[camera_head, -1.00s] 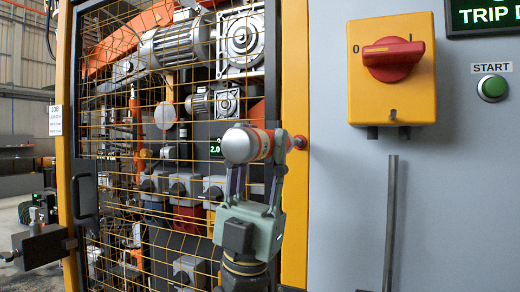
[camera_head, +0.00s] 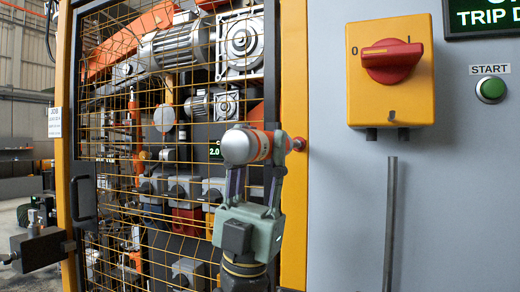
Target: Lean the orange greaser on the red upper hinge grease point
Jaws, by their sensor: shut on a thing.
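My gripper (camera_head: 256,168) is shut on the orange greaser (camera_head: 240,147), a short cylinder with a silver end at left and an orange band. It lies nearly level across the fingers, its right end partly hidden by the right finger. The red upper hinge grease point (camera_head: 299,144) is a small round knob on the yellow door post (camera_head: 293,210). The greaser's right end appears very close to it in the picture. I cannot tell whether they touch or differ in depth.
A yellow mesh door (camera_head: 130,215) with a dark handle (camera_head: 84,198) stands at left, with machinery behind it. On the grey panel at right are a red rotary switch (camera_head: 391,55), a green start button (camera_head: 491,89) and a vertical grey conduit (camera_head: 390,220).

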